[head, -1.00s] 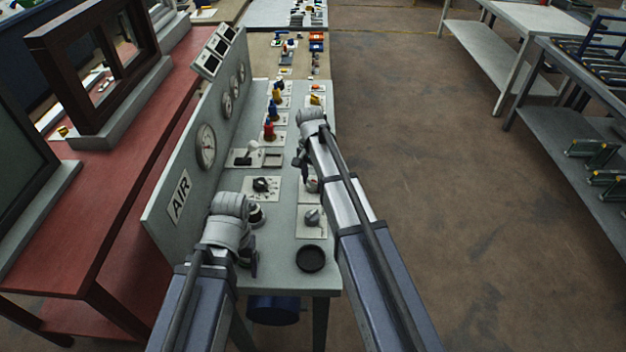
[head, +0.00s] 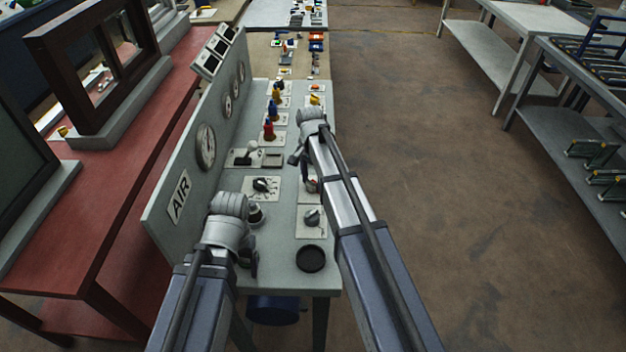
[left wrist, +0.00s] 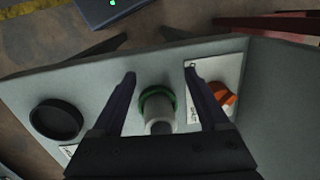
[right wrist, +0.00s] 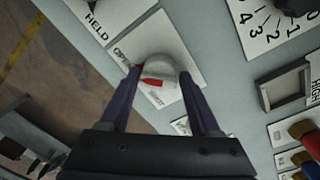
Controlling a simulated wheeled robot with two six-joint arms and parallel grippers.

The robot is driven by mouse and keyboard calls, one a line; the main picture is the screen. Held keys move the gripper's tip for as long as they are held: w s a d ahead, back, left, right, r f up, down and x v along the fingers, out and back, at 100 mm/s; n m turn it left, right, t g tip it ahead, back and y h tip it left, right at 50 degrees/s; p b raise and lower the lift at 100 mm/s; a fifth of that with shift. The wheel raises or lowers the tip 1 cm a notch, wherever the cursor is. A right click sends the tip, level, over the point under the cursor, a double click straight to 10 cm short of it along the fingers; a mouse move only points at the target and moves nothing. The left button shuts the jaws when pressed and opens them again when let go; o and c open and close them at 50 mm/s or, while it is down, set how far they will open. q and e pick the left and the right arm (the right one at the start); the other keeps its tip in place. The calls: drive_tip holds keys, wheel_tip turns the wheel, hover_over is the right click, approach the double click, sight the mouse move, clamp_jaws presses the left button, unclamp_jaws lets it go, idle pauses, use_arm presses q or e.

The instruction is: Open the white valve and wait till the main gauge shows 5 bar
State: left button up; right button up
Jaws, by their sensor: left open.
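The white valve (right wrist: 160,68) is a round white knob with a red pointer on a plate lettered OPEN and SHUT. My right gripper (right wrist: 160,76) is shut on it, one finger against each side. In the head view my right gripper (head: 298,158) is at the panel's right edge and partly hides the valve. The main gauge (head: 206,146) is the large dial on the upright board; its reading is too small to tell. My left gripper (left wrist: 158,82) is open, its fingers apart on both sides of a white knob with a green collar (left wrist: 158,108).
A black round dish (head: 310,258) lies at the panel's near end. A numbered rotary switch (head: 262,187), a white ball lever (head: 252,148) and several coloured knobs stand along the panel. An AIR sign (head: 179,197) is on the board. The floor to the right is clear.

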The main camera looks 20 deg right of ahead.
sight(311, 180)
drive_tip(key=shift+o, duration=1.2)
use_arm(q)
drive_tip(key=shift+r, duration=0.15)
use_arm(e)
drive_tip(key=shift+r, duration=0.15)
wheel_tip(311, 180, up, 8)
drive_tip(key=p, duration=0.8)
drive_tip(key=shift+w+a+f, duration=0.1)
drive_tip(key=shift+f, duration=0.1)
use_arm(q)
wheel_tip(311, 180, up, 8)
drive_tip(key=shift+f, duration=0.25)
use_arm(e)
drive_tip(key=shift+f, duration=0.1)
